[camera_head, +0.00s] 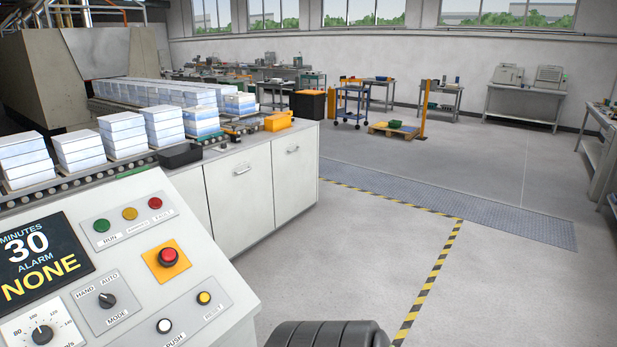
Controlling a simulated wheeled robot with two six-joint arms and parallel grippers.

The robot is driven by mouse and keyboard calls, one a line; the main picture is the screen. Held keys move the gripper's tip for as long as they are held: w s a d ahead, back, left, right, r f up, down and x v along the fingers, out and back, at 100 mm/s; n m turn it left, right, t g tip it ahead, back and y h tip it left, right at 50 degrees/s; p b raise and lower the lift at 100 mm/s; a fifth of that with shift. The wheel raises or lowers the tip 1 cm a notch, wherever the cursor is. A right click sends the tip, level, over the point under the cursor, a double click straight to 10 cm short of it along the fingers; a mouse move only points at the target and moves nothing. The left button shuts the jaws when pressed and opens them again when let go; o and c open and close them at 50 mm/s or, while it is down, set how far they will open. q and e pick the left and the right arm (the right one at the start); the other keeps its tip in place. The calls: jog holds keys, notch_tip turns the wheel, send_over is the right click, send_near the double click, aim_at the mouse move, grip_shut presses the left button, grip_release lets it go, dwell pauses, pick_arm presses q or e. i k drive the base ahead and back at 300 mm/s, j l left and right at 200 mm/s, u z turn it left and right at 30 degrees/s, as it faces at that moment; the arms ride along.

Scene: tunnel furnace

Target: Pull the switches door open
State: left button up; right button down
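A white cabinet stands just beyond the control console, with two flat doors facing the aisle. The nearer door (240,205) has a small metal handle (242,171) near its top. The farther door (294,185) has a similar handle (293,150). Both doors look shut. I see no label marking either as the switches door, so I cannot tell whether one of them is it. Neither of my grippers is in view.
The sloped control console (215,285) with lamps and knobs fills the lower left. A roller conveyor with white stacks (122,133) runs behind it. A yellow-black floor stripe (437,265) crosses the open floor at right. A blue trolley (352,105) stands farther back.

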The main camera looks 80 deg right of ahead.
aim_at(294, 156)
jog(key=z, duration=2.55)
jog(key=i+l+z, duration=0.1)
jog(key=z, duration=0.5)
jog(key=i+z, duration=0.2)
jog(key=i, duration=0.65)
jog(key=i+z, duration=0.25)
jog(key=i, duration=0.55)
jog(key=i+j+u, duration=0.2)
jog(key=i+u, duration=0.15)
jog(key=i, duration=0.25)
jog(key=i+u, duration=0.35)
jog(key=i, duration=0.25)
jog(key=i+l+u, duration=0.2)
jog(key=i+u, duration=0.15)
jog(key=i, duration=1.35)
jog(key=i+j+z, duration=0.1)
jog(key=i, duration=1)
jog(key=i+u, duration=0.1)
jog(key=i, duration=0.7)
